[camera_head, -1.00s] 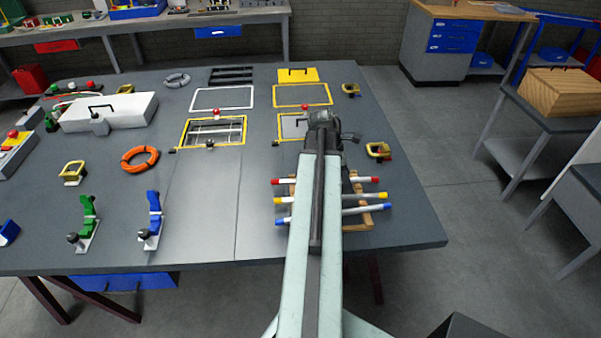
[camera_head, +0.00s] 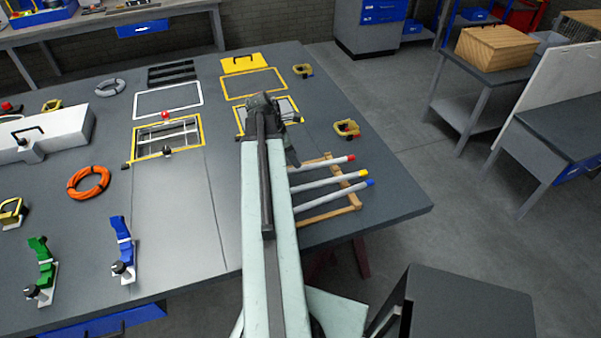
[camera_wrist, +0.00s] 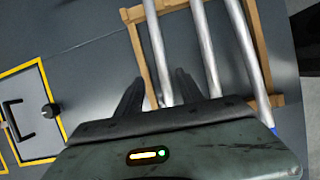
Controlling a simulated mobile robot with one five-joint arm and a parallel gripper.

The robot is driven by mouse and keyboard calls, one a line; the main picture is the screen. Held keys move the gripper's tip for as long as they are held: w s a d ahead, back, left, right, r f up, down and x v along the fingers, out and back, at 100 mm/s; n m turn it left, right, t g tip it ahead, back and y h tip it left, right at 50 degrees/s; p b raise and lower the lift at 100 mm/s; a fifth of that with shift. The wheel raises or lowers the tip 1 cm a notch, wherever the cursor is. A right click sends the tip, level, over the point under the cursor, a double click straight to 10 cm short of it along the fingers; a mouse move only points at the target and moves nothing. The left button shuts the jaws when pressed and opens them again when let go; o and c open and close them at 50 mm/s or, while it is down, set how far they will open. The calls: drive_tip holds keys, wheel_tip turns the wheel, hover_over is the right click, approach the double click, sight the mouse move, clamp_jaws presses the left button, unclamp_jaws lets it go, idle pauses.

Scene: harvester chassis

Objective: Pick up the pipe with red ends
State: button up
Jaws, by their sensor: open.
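The pipe with red ends (camera_head: 322,164) lies on a wooden rack (camera_head: 331,213) at the table's right end, the farthest of three pipes in the head view. Its right red end shows; its left part is hidden behind my arm. In the wrist view, my open gripper (camera_wrist: 157,92) has its dark fingers on either side of the leftmost pipe (camera_wrist: 159,55). That pipe's ends are out of view, but by its order it appears to be the red-ended one. I cannot tell the finger height, and no grip shows.
The yellow-ended pipe (camera_head: 325,182) and blue-ended pipe (camera_head: 338,190) lie close beside it on the rack. A yellow-framed opening (camera_head: 240,122) and a yellow clamp-like part (camera_head: 346,128) are nearby. The table's right edge is just past the rack.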

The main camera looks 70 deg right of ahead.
sight(302, 169)
drive_tip(key=b+x, duration=0.2)
drive_tip(key=x, duration=0.1)
drive_tip(key=b+x, duration=0.2)
drive_tip(key=shift+s+a, duration=0.15)
drive_tip(key=shift+s, duration=0.15)
drive_tip(key=shift+r, duration=0.1)
clamp_jaws()
idle(0.9)
